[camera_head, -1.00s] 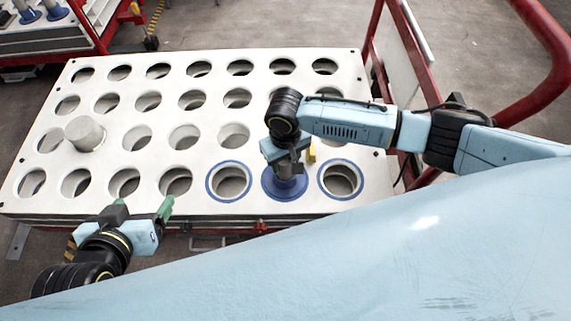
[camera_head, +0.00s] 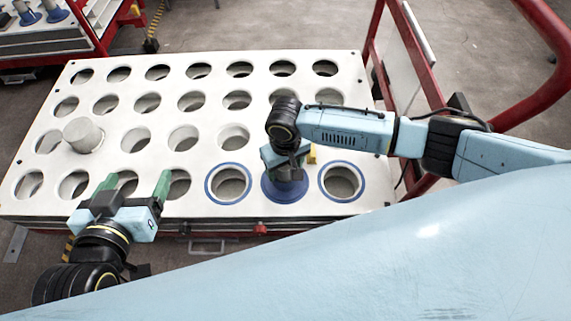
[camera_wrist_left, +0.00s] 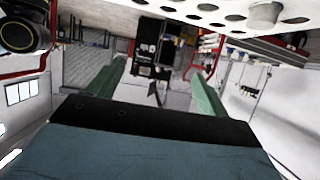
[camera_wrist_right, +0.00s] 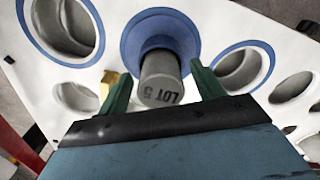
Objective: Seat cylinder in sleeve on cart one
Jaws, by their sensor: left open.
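A grey cylinder marked LOT 5 (camera_wrist_right: 161,82) stands in the blue-flanged sleeve (camera_wrist_right: 134,40) in the right wrist view. In the head view, this sleeve's blue flange (camera_head: 285,190) is in the near row, between two blue-ringed holes. My right gripper (camera_head: 286,172) is over it from above; its green fingers (camera_wrist_right: 163,80) are open on either side of the cylinder, with gaps showing. Its arm hides most of the cylinder in the head view. My left gripper (camera_head: 134,182) is open and empty over the near-left edge of the white perforated top (camera_head: 210,112).
Another grey cylinder (camera_head: 83,135) stands tilted at a hole on the left. Empty blue-ringed holes lie left (camera_head: 228,184) and right (camera_head: 341,181) of the sleeve. A red rail (camera_head: 545,80) stands at right; another cart (camera_head: 50,38) is at the far left.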

